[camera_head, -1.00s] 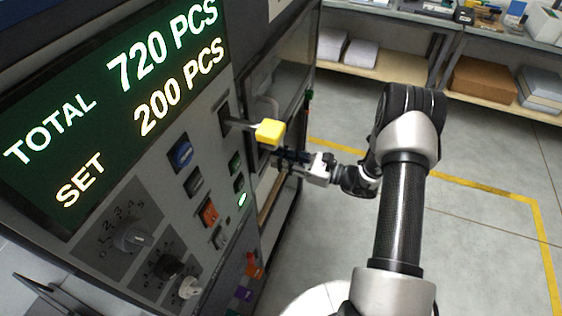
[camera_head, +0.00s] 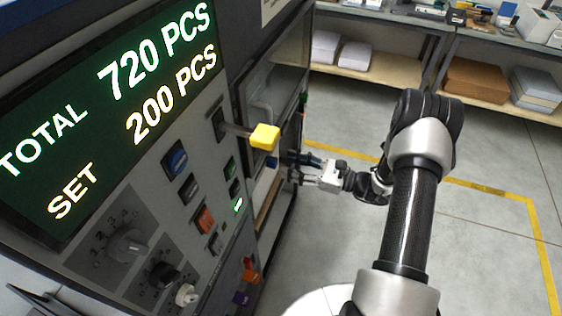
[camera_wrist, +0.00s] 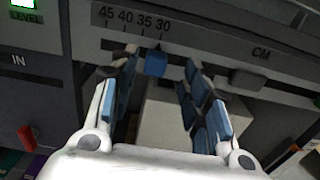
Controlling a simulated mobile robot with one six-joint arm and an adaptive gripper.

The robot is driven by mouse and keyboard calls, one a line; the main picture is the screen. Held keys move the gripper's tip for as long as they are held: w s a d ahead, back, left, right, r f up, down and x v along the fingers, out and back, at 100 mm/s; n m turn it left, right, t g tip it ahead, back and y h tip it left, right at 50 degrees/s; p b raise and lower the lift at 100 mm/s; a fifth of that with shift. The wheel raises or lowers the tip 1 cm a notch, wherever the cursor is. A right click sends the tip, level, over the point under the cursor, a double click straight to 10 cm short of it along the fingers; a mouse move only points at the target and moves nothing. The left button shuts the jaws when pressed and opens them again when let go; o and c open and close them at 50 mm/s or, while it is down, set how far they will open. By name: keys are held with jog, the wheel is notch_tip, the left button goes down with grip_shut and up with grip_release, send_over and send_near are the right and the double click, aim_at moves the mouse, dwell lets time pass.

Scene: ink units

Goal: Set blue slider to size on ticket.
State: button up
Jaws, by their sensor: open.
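The blue slider (camera_wrist: 155,63) is a small block under a scale marked 45, 40, 35, 30 in the wrist view. It sits near the 30–35 end; the exact reading is unclear. In the head view, a small blue piece (camera_head: 272,162) beside the machine front appears to be this slider. My gripper (camera_wrist: 160,82) is open, its blue-padded fingers on either side of and short of the slider, with nothing held. In the head view my gripper (camera_head: 306,170) is just right of the machine. A pale sheet (camera_head: 273,8) at the top may be the ticket; its text is unreadable.
A yellow knob (camera_head: 265,137) on a lever juts from the panel near my gripper. A display (camera_head: 110,110) reads TOTAL 720 PCS, SET 200 PCS. A dark grey slider handle (camera_wrist: 248,80) is right of the blue one. Floor right of my arm is clear, with shelves (camera_head: 380,65) behind.

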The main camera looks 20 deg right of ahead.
jog(key=v, duration=0.7)
jog(key=shift+d, duration=0.2)
jog(key=shift+s, duration=0.1)
